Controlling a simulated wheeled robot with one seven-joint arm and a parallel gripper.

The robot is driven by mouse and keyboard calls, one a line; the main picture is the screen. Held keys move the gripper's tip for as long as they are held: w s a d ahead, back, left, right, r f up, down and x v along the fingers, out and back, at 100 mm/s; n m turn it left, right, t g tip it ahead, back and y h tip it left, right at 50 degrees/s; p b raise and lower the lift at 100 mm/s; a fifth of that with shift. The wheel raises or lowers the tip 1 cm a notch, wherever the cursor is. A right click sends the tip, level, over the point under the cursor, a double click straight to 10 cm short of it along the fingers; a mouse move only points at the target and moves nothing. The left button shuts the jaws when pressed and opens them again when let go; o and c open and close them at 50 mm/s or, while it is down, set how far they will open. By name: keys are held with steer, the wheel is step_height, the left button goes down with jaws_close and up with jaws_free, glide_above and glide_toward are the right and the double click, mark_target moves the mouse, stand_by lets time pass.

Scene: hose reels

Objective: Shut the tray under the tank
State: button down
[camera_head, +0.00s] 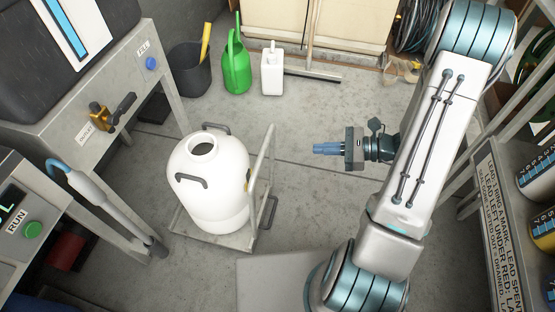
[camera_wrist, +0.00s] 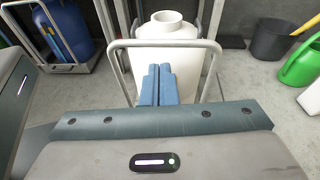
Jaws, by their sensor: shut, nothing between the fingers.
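A dark tank (camera_head: 75,40) with a blue level strip stands on a grey bench at the upper left of the head view. An outlet valve (camera_head: 108,113) with a brass body is on the bench front below it. I cannot make out a tray under this tank for certain; a dark shape (camera_head: 152,108) shows beneath the bench. My gripper (camera_head: 316,149) is in mid-air at the right of the white container, its blue fingers shut and empty, pointing left. The fingers also show in the wrist view (camera_wrist: 157,72), in line with the white container.
The white container (camera_head: 212,165) stands on a low trolley (camera_head: 240,238) with a tall handle, between my gripper and the bench. A black bucket (camera_head: 189,70), green watering can (camera_head: 236,62) and white bottle (camera_head: 272,72) stand at the back. The floor beneath my gripper is clear.

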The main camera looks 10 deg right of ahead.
steer(key=w+a+f+b, duration=0.2)
steer(key=a, duration=0.4)
steer(key=w+a+f+m+t+b, duration=0.1)
steer(key=w+a+f+b, duration=0.2)
steer(key=a, duration=0.3)
steer(key=shift+w+f, duration=0.2)
